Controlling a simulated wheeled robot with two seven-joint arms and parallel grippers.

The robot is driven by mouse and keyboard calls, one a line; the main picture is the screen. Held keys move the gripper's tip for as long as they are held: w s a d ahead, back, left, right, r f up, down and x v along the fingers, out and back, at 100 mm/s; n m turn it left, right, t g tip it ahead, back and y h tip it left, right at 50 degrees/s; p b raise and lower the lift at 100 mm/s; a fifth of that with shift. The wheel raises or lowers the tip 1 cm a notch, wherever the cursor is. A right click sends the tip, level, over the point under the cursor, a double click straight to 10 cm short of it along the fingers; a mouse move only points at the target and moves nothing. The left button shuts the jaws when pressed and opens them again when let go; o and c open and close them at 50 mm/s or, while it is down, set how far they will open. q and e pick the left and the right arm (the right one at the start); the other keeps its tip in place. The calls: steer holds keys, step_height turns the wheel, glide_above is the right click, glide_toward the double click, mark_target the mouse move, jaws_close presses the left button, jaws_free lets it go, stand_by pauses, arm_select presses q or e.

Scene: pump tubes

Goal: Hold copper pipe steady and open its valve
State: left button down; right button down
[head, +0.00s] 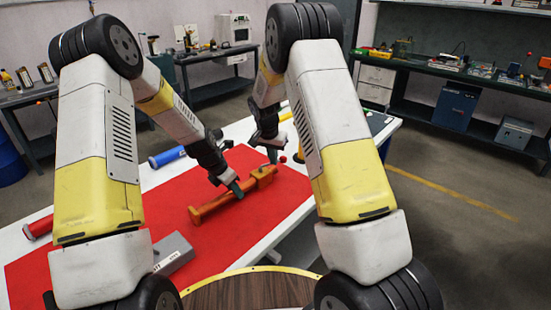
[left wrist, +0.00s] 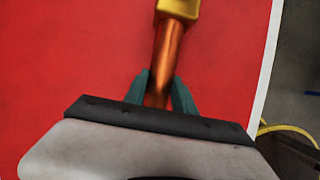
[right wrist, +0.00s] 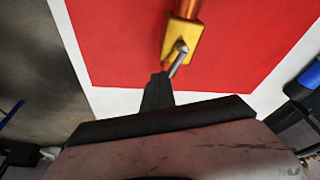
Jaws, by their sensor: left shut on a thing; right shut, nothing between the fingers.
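The copper pipe (head: 212,206) lies on the red mat (head: 130,222), with a yellow-orange valve body (head: 262,173) near its far right end. My left gripper (head: 237,188) is shut around the pipe; in the left wrist view its fingers (left wrist: 160,92) straddle the copper pipe (left wrist: 170,55) just below the yellow valve body (left wrist: 178,9). My right gripper (head: 272,156) is shut and empty beside the valve. In the right wrist view its closed fingertips (right wrist: 159,82) are at the free end of the silver valve lever (right wrist: 178,60); I cannot tell whether they touch.
A blue tube (head: 167,157) and a red tube (head: 38,229) lie at the left, a yellow one (head: 285,117) at the back. A grey box (head: 174,252) sits on the mat nearer me. The mat around the pipe is mostly clear.

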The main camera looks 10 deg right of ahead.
arm_select(q)
steer(key=shift+d, duration=0.1)
arm_select(e)
steer(key=s+a+v, duration=0.1)
steer(key=s+v, duration=0.1)
steer(key=v, duration=0.9)
steer(key=shift+s+a+f, duration=0.15)
steer(key=shift+s+a, duration=0.05)
steer(key=shift+a, duration=0.1)
steer(key=s+d+f+n+t, duration=0.2)
steer(key=s+d+f+n, duration=0.1)
steer(key=d+f, duration=0.15)
steer(key=shift+y, duration=0.3)
steer(key=x, duration=0.9)
steer(key=shift+d+f, duration=0.1)
steer(key=shift+d, duration=0.2)
steer(key=w, duration=0.2)
steer(key=shift+w+d+r, duration=0.3)
steer(key=shift+w+r, duration=0.15)
steer(key=shift+w, duration=0.55)
